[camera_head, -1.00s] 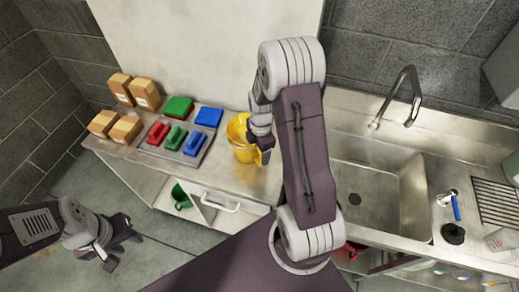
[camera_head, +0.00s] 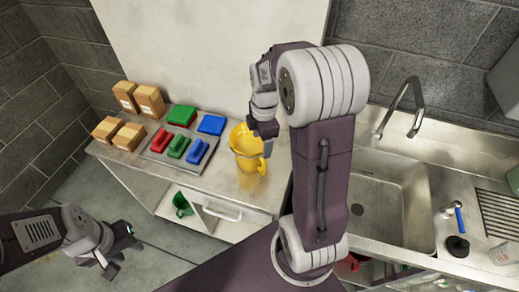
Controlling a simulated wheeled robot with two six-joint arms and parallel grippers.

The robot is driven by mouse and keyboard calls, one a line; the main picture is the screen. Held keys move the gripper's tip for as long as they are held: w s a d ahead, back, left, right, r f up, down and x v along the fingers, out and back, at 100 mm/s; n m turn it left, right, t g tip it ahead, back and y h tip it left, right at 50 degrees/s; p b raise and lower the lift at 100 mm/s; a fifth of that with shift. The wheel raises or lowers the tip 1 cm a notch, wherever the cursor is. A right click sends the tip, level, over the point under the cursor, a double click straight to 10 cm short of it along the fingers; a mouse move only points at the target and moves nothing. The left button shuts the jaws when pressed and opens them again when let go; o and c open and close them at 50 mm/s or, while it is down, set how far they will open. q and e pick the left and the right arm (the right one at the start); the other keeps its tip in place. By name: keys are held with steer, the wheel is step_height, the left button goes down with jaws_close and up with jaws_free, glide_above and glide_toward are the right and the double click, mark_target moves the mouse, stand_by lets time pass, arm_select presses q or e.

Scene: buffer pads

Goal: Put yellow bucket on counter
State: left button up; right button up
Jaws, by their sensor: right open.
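The yellow bucket (camera_head: 246,147) stands upright on the steel counter (camera_head: 238,183), left of the sink. My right gripper (camera_head: 268,130) is at the bucket's upper right rim, pointing down. Its jaws are open, but the fingers are partly hidden, and I cannot tell whether they touch the bucket. My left gripper (camera_head: 124,246) hangs low at the left over the floor, away from the counter. Its fingertips appear apart with nothing between them.
A tray (camera_head: 152,155) holds red, green and blue brushes, with green and blue pads (camera_head: 211,124) behind. Several cardboard boxes (camera_head: 149,100) stand at the counter's left end. The sink (camera_head: 385,200) and faucet (camera_head: 408,100) are at the right.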

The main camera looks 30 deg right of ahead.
steer(key=s+a+f+m, duration=0.4)
steer(key=s+a+m, duration=0.5)
steer(key=m, duration=0.7)
steer(key=shift+s+a+f, duration=0.25)
steer(key=shift+s+a, duration=0.05)
steer(key=shift+a, duration=0.1)
steer(key=shift+f+b, duration=0.95)
